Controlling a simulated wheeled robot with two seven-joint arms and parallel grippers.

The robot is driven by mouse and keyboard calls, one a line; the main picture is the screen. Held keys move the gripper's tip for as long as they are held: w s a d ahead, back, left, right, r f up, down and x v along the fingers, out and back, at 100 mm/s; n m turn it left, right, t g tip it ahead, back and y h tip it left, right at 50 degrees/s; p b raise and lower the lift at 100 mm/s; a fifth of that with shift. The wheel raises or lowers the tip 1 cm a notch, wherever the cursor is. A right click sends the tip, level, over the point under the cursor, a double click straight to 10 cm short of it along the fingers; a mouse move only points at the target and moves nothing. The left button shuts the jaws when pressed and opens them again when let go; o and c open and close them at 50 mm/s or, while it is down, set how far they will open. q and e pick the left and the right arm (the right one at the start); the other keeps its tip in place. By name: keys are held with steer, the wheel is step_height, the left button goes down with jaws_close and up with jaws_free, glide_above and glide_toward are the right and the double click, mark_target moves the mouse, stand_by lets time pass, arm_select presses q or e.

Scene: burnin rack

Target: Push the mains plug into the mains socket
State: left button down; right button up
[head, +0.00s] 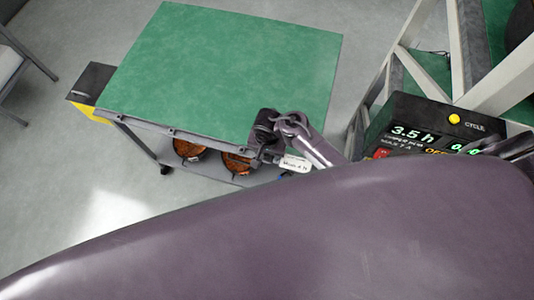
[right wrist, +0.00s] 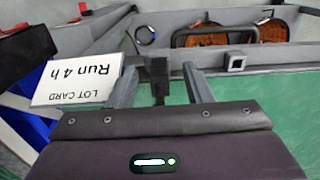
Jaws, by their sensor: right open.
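My right gripper (head: 263,158) is over the near edge of the green-topped cart (head: 230,65). In the right wrist view, its two grey fingers (right wrist: 158,68) stand apart, so it is open. A small black block (right wrist: 159,78) shows between the fingers. I cannot tell whether it is the mains plug or whether it touches them. A white lot card (right wrist: 84,82) reading "Run 4 h" is beside the fingers; it also shows in the head view (head: 295,164). I cannot make out the mains plug or mains socket for certain. My left gripper is not in view.
Orange coils (head: 188,149) lie on the cart's lower shelf. A black control box (head: 420,125) with a yellow button and a "3.5 h" display stands right, by the white-framed rack (head: 458,55). The green top is clear. My own purple-grey body hides the foreground.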

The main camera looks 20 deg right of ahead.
steer(key=shift+p, duration=0.6)
stand_by(0.7)
steer(key=shift+c, duration=0.4)
jaws_close()
steer(key=shift+r+p, duration=0.6)
steer(key=shift+r, duration=2.4)
